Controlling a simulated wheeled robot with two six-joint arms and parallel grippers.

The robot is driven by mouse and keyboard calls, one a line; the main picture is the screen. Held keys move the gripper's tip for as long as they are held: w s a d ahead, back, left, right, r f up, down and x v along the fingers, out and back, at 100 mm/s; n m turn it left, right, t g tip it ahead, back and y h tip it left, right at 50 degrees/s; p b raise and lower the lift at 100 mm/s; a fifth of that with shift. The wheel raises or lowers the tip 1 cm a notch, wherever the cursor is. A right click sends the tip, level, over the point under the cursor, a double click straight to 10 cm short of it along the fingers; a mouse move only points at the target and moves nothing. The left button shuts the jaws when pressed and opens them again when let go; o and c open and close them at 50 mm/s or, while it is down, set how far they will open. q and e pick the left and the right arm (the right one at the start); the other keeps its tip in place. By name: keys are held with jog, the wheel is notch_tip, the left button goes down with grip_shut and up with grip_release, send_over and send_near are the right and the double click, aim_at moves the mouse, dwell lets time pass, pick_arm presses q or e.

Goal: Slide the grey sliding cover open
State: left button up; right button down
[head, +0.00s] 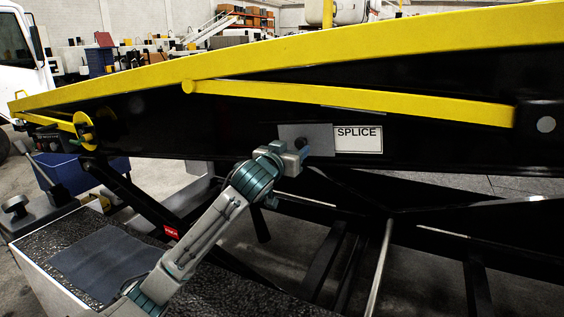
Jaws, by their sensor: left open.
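The grey sliding cover (320,138) is a flat grey plate on the black side of the belt loader, directly left of a white label that reads SPLICE (357,132). My left gripper (303,150) is open in front of the cover's lower middle and hides part of it. I cannot tell whether the fingers touch the cover. My right gripper is not in view.
A yellow bar (350,98) runs along the loader side above the cover, under the yellow top rail (300,60). Black frame legs and a metal rod (380,265) stand below.

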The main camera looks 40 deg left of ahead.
pick_arm(q)
jog(key=b+v, duration=0.3)
jog(key=v, duration=0.5)
jog(key=shift+s, duration=0.15)
jog(key=shift+a+f, duration=0.1)
jog(key=shift+f, duration=0.05)
dwell(0.3)
